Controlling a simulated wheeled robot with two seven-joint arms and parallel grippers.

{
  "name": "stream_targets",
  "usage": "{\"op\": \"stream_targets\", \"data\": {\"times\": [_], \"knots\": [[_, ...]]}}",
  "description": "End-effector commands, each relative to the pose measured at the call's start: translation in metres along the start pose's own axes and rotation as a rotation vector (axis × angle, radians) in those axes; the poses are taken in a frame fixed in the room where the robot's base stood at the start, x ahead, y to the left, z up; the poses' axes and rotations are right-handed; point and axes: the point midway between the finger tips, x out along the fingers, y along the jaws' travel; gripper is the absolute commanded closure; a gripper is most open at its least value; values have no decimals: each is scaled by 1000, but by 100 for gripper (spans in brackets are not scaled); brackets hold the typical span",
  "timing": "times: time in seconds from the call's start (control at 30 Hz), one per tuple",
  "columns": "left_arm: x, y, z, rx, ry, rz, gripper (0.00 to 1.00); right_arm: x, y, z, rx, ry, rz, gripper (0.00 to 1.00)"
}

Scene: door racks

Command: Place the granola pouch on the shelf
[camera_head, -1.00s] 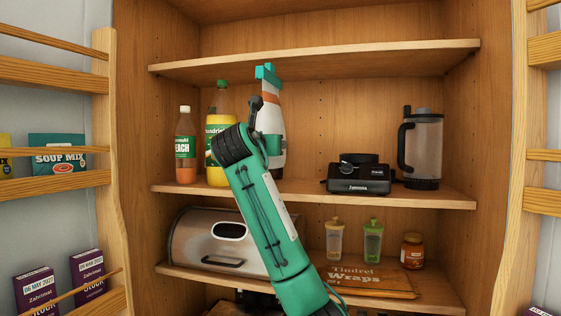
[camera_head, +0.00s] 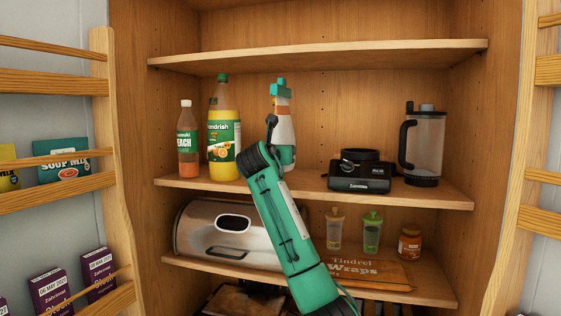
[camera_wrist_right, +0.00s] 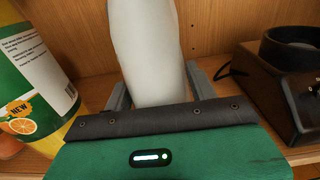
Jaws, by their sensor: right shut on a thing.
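The granola pouch (camera_head: 284,128) appears to be the upright white item with an orange band and a teal top, in the middle of the head view. Its print is not readable. In the right wrist view a plain white face of it (camera_wrist_right: 147,45) rises between the grey fingers. My right gripper (camera_wrist_right: 160,92) is shut on it, between the yellow juice bottle and the black appliance. My arm hides the pouch's lower end in the head view, so I cannot tell whether it touches the middle shelf (camera_head: 405,196). My left gripper is out of view.
The juice bottle (camera_head: 223,135) and a peach bottle (camera_head: 187,145) stand left of the pouch. The black appliance (camera_head: 362,171) and a blender jug (camera_head: 424,145) stand to the right. The upper shelf (camera_head: 330,55) is empty. Door racks flank the cupboard.

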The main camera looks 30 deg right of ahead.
Motion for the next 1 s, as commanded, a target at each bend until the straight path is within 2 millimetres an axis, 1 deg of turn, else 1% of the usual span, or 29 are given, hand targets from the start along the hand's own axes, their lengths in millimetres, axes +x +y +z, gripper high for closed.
{"op": "stream_targets", "data": {"times": [0.17, 0.4, 0.43, 0.5, 0.97, 1.0], "knots": [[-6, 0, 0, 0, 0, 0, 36, -1, 0, -5, 1, -2, 0, 79], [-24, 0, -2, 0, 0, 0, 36, -1, 0, -30, -1, -1, 0, 79], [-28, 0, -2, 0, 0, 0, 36, 1, 0, -29, 0, -1, 0, 79], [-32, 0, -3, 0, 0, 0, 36, 2, 0, -33, 1, 0, 0, 79], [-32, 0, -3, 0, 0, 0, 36, 4, 0, -41, 1, -2, 0, 79], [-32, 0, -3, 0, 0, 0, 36, 4, 0, -42, 0, 0, 0, 37]]}}
